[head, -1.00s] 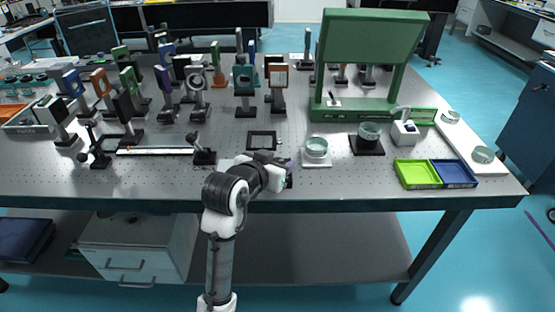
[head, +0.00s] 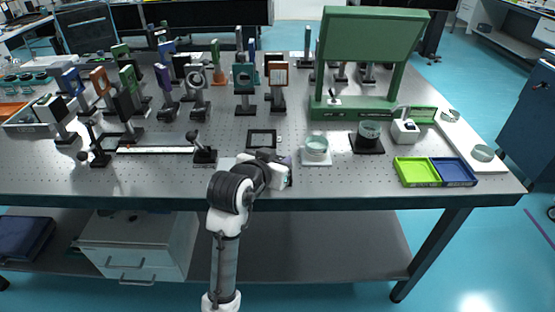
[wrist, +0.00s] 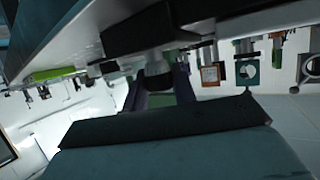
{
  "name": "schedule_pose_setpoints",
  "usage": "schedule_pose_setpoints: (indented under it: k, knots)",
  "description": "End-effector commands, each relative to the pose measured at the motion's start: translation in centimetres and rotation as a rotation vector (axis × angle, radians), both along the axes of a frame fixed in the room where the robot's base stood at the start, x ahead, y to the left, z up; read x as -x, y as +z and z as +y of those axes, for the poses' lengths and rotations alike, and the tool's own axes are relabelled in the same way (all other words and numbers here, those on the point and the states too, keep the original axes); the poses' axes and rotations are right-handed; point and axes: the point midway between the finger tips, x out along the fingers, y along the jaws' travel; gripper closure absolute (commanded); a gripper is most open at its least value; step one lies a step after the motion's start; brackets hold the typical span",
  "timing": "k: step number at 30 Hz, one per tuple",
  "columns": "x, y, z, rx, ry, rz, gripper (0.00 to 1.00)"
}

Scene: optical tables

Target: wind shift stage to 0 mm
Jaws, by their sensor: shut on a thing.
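In the wrist view, which is upside down, a dark block (wrist: 150,28) sits close in front of my gripper. I take it for the shift stage. A round dark knob (wrist: 158,74) sticks out from it, between my two fingers. My gripper (wrist: 160,92) is shut on this knob. In the head view my gripper (head: 288,178) is low at the table's front edge, and my own wrist hides the knob. A flat black frame (head: 262,139) lies just behind my wrist; I cannot tell if it is part of the stage. No scale reading is legible.
A white holder with a glass dish (head: 316,150) stands close right of my gripper. A black dish holder (head: 368,138), green tray (head: 417,173) and blue tray (head: 454,172) are further right. A rail (head: 155,150) lies left. Several optic mounts stand behind.

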Motion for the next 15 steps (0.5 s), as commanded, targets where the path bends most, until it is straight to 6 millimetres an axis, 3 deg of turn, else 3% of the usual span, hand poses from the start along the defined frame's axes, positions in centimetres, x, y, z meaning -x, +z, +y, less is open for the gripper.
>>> schedule_pose_setpoints:
  k: [15]
  knots:
    - [0.09,0.25,-0.39,0.002,0.378,0.003,0.96]
